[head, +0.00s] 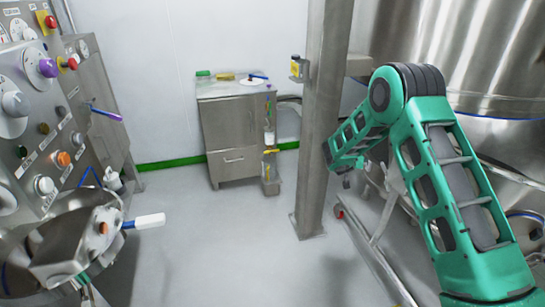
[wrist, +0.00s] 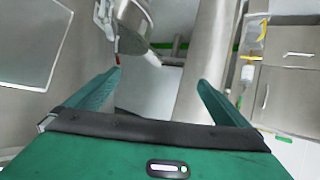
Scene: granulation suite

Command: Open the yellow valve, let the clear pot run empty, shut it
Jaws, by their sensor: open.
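The clear pot (head: 269,136) is mounted at the right front edge of the steel cabinet, with the small yellow valve (head: 271,151) under it. A clear vessel (head: 272,186) with some yellow at it sits lower down. The wrist view looks upside down; there the pot (wrist: 247,73), the yellow valve (wrist: 249,58) and the lower vessel (wrist: 257,27) show at the upper right. The pot's level and the valve's setting are too small to tell.
A steel post (head: 322,120) stands between my gripper and the cabinet (head: 228,135). A control panel and a bowl machine (head: 75,245) with a white-ended handle fill the left. A large steel vessel (head: 500,60) and pipe frame are at right. The middle floor is clear.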

